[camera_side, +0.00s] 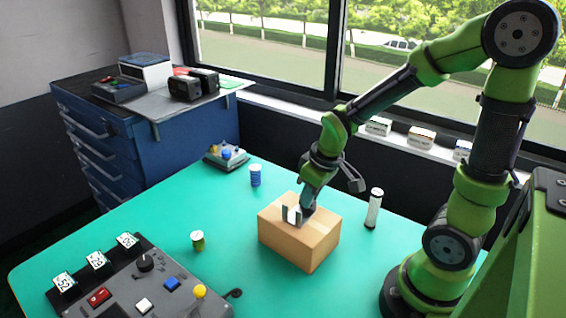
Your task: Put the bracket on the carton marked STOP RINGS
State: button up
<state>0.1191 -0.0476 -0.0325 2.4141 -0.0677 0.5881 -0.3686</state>
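A brown cardboard carton (312,250) stands on the green tabletop; I can read no marking on its visible sides. My gripper (297,216) points down at the carton's top, at or just above it. A small pale grey and white angled piece (291,214) shows at the fingertips, over the top face. It may be the bracket, but it is too small to tell it from the fingers. Whether the fingers are closed on it, and whether it touches the carton, I cannot tell. No other bracket is clearly visible.
A control panel (130,290) with buttons and number cards fills the front left. A small device (226,157) sits at the back. The tabletop left of the carton is mostly clear.

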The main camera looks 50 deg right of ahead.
jog(key=shift+o, duration=0.9)
jog(key=v, duration=1.1)
jog(key=s+a+r+m+t+y, duration=0.2)
jog(key=s+a+r+m+t, duration=0.1)
jog(key=a, duration=0.4)
jog(key=shift+s+r+m+t, duration=0.25)
jog(key=shift+r+m+t, duration=0.1)
jog(key=shift+m+t, duration=0.15)
